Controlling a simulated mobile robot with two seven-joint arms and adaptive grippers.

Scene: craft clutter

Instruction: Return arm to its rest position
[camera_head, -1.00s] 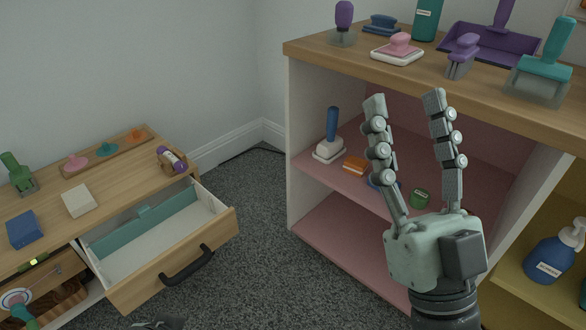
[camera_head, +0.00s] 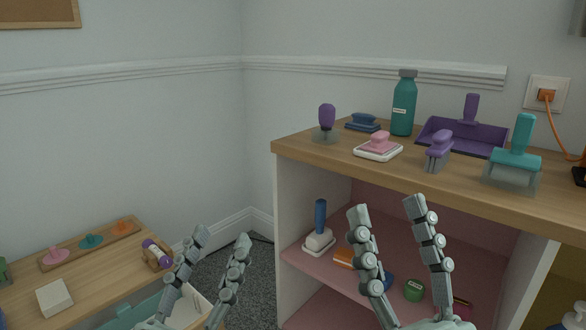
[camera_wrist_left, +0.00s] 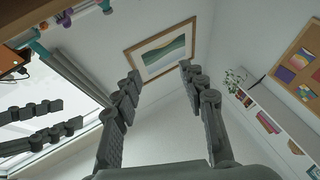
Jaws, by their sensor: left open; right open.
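My left gripper (camera_head: 221,238) is raised at the bottom of the head view, fingers pointing up, open and empty. It stands in front of the open drawer (camera_head: 132,312), hiding part of it. In the left wrist view its two fingers (camera_wrist_left: 160,74) are spread with nothing between them, facing a wall and a framed picture (camera_wrist_left: 162,50). My right gripper (camera_head: 388,207) is open and empty, fingers pointing up in front of the shelf unit's pink interior. Its palm is partly cut off by the lower edge.
The shelf unit's wooden top (camera_head: 455,183) holds a teal bottle (camera_head: 403,105), a purple dustpan (camera_head: 462,136) and several brushes. A low cabinet (camera_head: 90,290) at left carries a white block (camera_head: 54,298) and a peg board (camera_head: 92,246). Carpet (camera_head: 262,262) shows between them.

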